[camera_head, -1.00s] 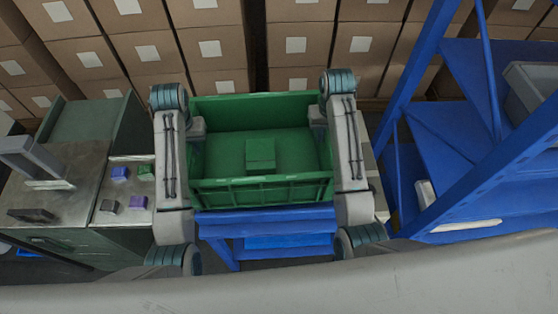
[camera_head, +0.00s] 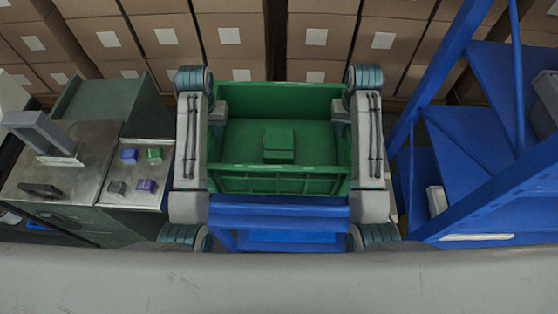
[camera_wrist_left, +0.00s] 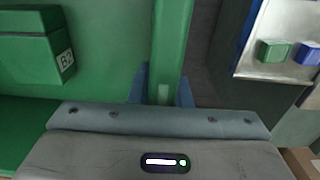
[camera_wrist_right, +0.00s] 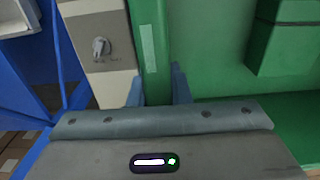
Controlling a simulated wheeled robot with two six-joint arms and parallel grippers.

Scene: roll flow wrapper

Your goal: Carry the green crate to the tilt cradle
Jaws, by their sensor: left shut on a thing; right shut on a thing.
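The green crate (camera_head: 280,183) is in the middle of the head view, level, with a green block (camera_head: 279,148) inside. The block has a white label in the left wrist view (camera_wrist_left: 66,62). My left gripper (camera_wrist_left: 162,92) is shut on the crate's left wall, at the rim. My right gripper (camera_wrist_right: 157,90) is shut on the opposite right wall. In the head view my arms flank the crate. A blue frame (camera_head: 280,214) shows just below the crate's near wall. I cannot tell whether it is the tilt cradle or whether the crate touches it.
A metal-topped bench (camera_head: 95,160) with several small coloured blocks stands at the left. A blue shelf rack (camera_head: 470,150) stands close on the right. Stacked cardboard boxes (camera_head: 230,50) fill the back.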

